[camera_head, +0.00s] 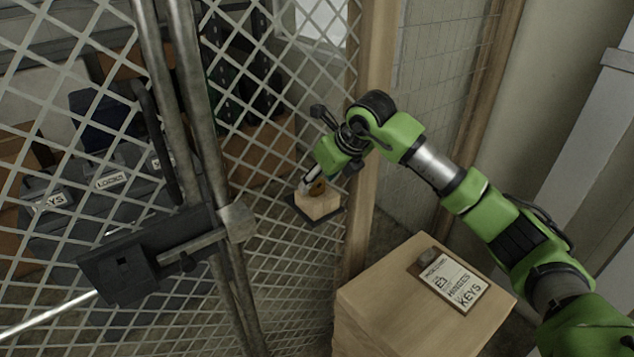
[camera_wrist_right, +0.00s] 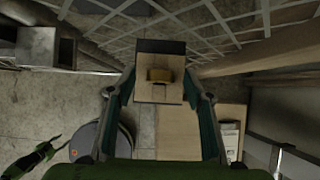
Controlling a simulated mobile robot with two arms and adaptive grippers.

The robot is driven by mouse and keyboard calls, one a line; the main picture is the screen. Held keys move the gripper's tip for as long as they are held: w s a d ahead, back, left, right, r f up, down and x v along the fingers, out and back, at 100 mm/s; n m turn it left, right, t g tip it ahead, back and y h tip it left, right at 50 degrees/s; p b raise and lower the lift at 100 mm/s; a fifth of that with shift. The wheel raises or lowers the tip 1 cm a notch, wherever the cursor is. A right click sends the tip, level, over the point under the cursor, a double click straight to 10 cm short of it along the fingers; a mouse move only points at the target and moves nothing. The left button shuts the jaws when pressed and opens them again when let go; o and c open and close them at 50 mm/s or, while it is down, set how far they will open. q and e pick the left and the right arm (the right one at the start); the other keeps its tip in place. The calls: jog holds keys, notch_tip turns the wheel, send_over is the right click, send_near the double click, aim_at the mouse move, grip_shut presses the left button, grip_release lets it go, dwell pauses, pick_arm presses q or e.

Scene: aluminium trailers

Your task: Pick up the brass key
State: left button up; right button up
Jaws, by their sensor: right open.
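A small brass-coloured thing, which I take for the brass key (camera_wrist_right: 159,75), lies on a small pale wooden block (camera_wrist_right: 160,92). In the head view the block (camera_head: 318,205) sits on a dark plate (camera_head: 335,215) at the mesh, and brass (camera_head: 317,188) shows at its top. My right gripper (camera_head: 310,184) is at the block, pointing down-left. In the right wrist view its two fingers stand apart, one on each side of the block and brass. I cannot tell whether they touch it. The key's full shape is unclear. My left gripper does not show.
A metal mesh gate with a dark latch box (camera_head: 150,260) fills the left. Grey labelled cases (camera_head: 110,185) are behind the mesh. A wooden post (camera_head: 366,200) stands right of the block. A wooden box (camera_head: 390,310) carries a labelled clipboard (camera_head: 455,282) below my right arm.

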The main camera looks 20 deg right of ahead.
jog(key=shift+x, duration=1.1)
jog(key=c, duration=1.2)
jog(key=shift+r, duration=0.15)
